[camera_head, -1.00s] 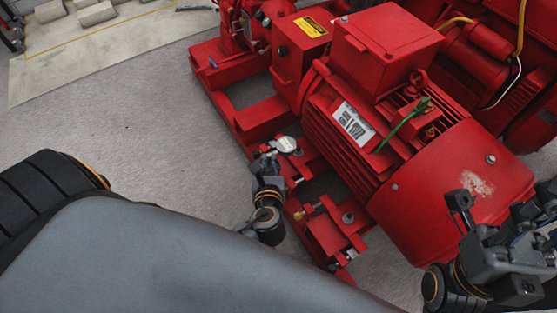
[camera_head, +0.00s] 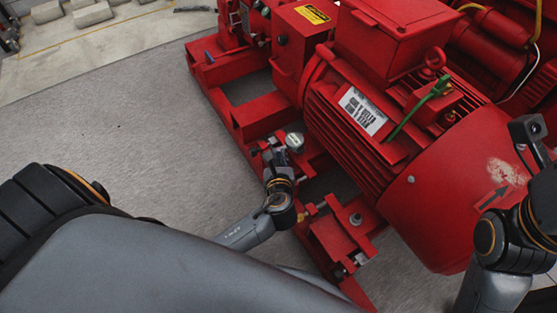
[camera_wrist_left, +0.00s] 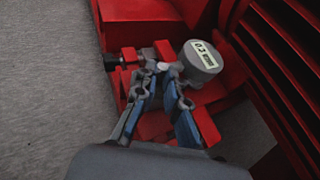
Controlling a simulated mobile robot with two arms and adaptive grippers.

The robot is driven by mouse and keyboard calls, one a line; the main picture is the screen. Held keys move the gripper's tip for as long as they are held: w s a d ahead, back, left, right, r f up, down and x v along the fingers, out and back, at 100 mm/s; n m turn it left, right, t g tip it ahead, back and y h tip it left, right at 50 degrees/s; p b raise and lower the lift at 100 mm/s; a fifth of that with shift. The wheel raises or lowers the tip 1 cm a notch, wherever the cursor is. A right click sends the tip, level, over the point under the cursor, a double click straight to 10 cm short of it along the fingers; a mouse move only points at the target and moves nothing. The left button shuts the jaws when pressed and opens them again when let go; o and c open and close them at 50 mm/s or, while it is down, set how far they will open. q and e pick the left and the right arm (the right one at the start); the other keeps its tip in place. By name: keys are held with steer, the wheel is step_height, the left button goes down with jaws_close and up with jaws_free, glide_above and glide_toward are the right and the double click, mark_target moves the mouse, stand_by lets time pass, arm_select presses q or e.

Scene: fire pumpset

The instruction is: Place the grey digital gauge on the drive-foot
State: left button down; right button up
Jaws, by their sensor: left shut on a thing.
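The grey digital gauge (camera_head: 294,142) has a round head with a pale display, which faces up in the left wrist view (camera_wrist_left: 203,57). My left gripper (camera_head: 274,157) is shut on it; its two fingers close on the gauge's lower part in the left wrist view (camera_wrist_left: 163,72). The gauge is at the motor's near side, over or against the red foot area (camera_head: 316,161) that I take for the drive-foot. I cannot tell if they touch. My right arm shows at the right edge of the head view, but its fingertips are not visible.
The large red motor (camera_head: 362,110) with its ribbed side stands close right of the gauge. The red base frame (camera_head: 262,118) runs beneath. Another foot with a bolt (camera_head: 355,219) is nearer to me. Grey floor (camera_head: 130,140) at left is clear.

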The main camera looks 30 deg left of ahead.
stand_by(0.4)
arm_select(q)
steer(key=c, duration=1.4)
jaws_free()
steer(key=shift+f, duration=0.15)
